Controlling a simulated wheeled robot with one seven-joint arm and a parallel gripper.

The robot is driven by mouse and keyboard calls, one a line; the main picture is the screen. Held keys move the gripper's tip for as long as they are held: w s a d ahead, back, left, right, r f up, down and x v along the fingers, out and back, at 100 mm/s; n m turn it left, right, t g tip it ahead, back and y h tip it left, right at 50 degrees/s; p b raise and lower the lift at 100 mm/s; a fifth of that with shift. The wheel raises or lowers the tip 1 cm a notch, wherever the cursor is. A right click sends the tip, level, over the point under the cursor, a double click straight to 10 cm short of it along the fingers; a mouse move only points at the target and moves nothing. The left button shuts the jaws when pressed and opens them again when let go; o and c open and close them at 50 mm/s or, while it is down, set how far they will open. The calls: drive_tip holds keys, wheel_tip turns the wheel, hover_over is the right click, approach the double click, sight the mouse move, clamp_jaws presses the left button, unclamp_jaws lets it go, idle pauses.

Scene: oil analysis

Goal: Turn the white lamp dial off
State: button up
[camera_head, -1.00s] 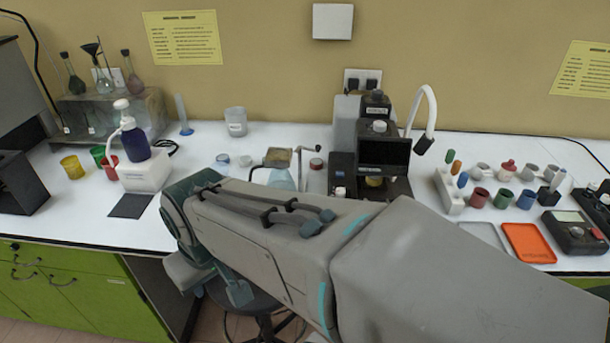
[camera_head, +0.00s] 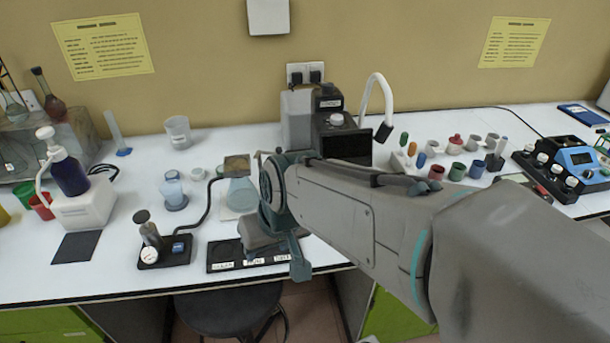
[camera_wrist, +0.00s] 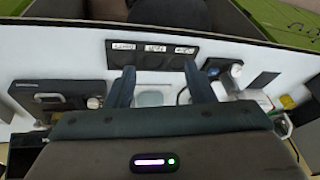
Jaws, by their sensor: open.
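The white lamp has a curved neck (camera_head: 372,95) and a dark head. It stands at the back of the bench, behind a black instrument box (camera_head: 352,145). A pale round knob (camera_head: 336,119) sits on top of that box; I cannot tell whether it belongs to the lamp. My arm hides the lower front of the box. My gripper (camera_head: 280,250) is left of the box, above the labelled black tray. In the wrist view my gripper (camera_wrist: 160,78) is open, with nothing held between its fingers. A black device with a pale knob (camera_wrist: 93,102) lies left of the fingers there.
The labelled black tray (camera_head: 222,261) lies near the front edge. A gauge stand (camera_head: 165,250) is left of it, with a glass flask (camera_head: 241,192) behind.

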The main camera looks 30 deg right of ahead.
drive_tip(key=w+a+f+m+t+y, duration=0.1)
drive_tip(key=w+a+m+t, duration=0.1)
drive_tip(key=w, duration=0.4)
drive_tip(key=w+a+f+m+t+y, duration=0.1)
drive_tip(key=w+a, duration=0.2)
drive_tip(key=w, duration=0.3)
drive_tip(key=w+d+f+m+t+h, duration=0.25)
drive_tip(key=w+f+m+h, duration=0.2)
drive_tip(key=w, duration=0.35)
drive_tip(key=s+d+f+m+g+h+p, duration=0.1)
drive_tip(key=d+m+g+h, duration=0.15)
drive_tip(key=d+h, duration=0.3)
drive_tip(key=s+d+f+m+g+h, duration=0.1)
drive_tip(key=s+d+m+h, duration=0.1)
drive_tip(key=d+m+h, duration=0.3)
drive_tip(key=w+d+f, duration=0.1)
drive_tip(key=w+d, duration=0.1)
drive_tip(key=d, duration=0.1)
drive_tip(key=w+d+f+n, duration=0.1)
drive_tip(key=w+d+f, duration=0.1)
drive_tip(key=d, duration=0.1)
drive_tip(key=w+d+f+n, duration=0.1)
drive_tip(key=d, duration=0.3)
drive_tip(key=shift+w+f+h+b, duration=0.3)
drive_tip(key=shift+w+f+b, duration=0.1)
drive_tip(key=shift+a, duration=0.1)
drive_tip(key=c, duration=1)
